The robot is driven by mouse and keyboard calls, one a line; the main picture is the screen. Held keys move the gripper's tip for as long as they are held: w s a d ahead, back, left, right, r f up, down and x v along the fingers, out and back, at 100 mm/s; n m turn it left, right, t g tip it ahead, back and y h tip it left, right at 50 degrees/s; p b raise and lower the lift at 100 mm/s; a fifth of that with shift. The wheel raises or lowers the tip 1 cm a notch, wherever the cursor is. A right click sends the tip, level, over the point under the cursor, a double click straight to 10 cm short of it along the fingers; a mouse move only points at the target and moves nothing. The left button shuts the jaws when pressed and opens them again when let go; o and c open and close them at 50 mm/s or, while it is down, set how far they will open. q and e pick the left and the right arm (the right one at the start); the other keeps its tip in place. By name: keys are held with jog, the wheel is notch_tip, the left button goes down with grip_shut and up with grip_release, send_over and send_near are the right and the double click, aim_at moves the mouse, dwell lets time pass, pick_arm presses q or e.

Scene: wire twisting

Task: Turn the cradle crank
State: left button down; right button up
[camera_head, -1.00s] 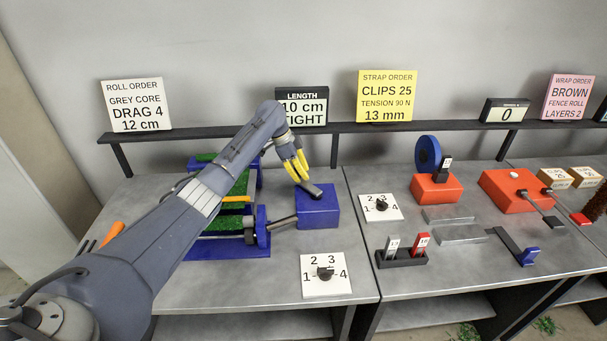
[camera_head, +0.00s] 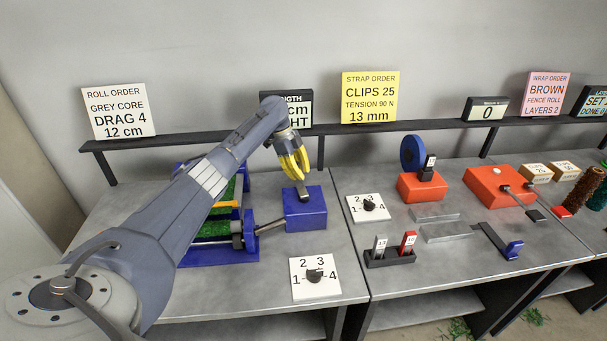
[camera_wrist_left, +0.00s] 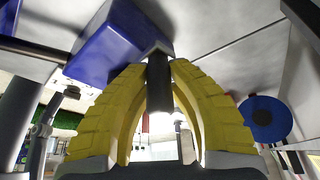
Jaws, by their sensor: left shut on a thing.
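The blue cradle (camera_head: 222,252) with green turf rolls (camera_head: 218,226) stands on the left table, partly hidden behind my left arm. A grey shaft (camera_head: 270,224) runs from it to a blue box (camera_head: 306,212). A dark crank handle (camera_head: 302,190) shows at the top of that box. My left gripper (camera_head: 300,176) has its yellow fingers closed around the handle. In the left wrist view the dark handle (camera_wrist_left: 159,82) stands between the yellow fingers (camera_wrist_left: 160,75), with the blue box (camera_wrist_left: 110,45) beside it. My right gripper does not show.
A dial plate (camera_head: 315,280) numbered 1 to 4 lies in front of the blue box. Another dial plate (camera_head: 368,207) lies to the right. An orange block with a blue reel (camera_head: 413,154) stands beyond it. Order signs stand along the back rail (camera_head: 350,128).

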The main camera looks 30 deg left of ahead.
pick_arm(q)
jog(key=shift+w+d+f, duration=0.1)
jog(key=shift+d, duration=0.15)
jog(key=c, duration=1.3)
grip_release()
jog(key=v, duration=1.2)
jog(key=shift+a, duration=0.1)
